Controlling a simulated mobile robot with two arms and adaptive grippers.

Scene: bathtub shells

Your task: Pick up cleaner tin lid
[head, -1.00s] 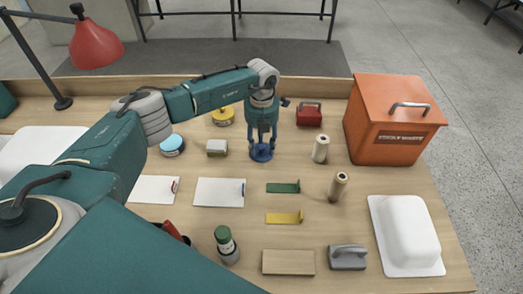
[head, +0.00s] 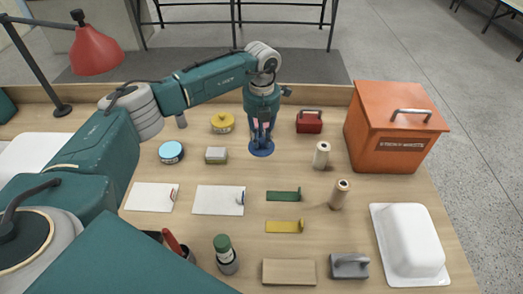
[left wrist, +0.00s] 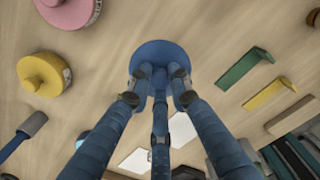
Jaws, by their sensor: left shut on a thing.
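A round blue lid (head: 261,149), which I take as the cleaner tin lid, is at the fingertips of my left gripper (head: 262,137). It also shows in the left wrist view (left wrist: 150,48). The blue fingers are drawn together on the lid's middle part, from above. The lid seems slightly above the wooden table; its exact height is hard to tell. The fingers hide its centre. A pink tin (left wrist: 68,8) lies behind the gripper, mostly hidden in the head view. My right gripper is not in view.
A yellow tin (head: 222,123), a light-blue-topped tin (head: 171,152) and a sponge-like block (head: 216,155) are left of the gripper. A red box (head: 309,122), a cream cylinder (head: 321,155) and a large orange box (head: 393,130) are right. Bare tabletop lies just before the lid.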

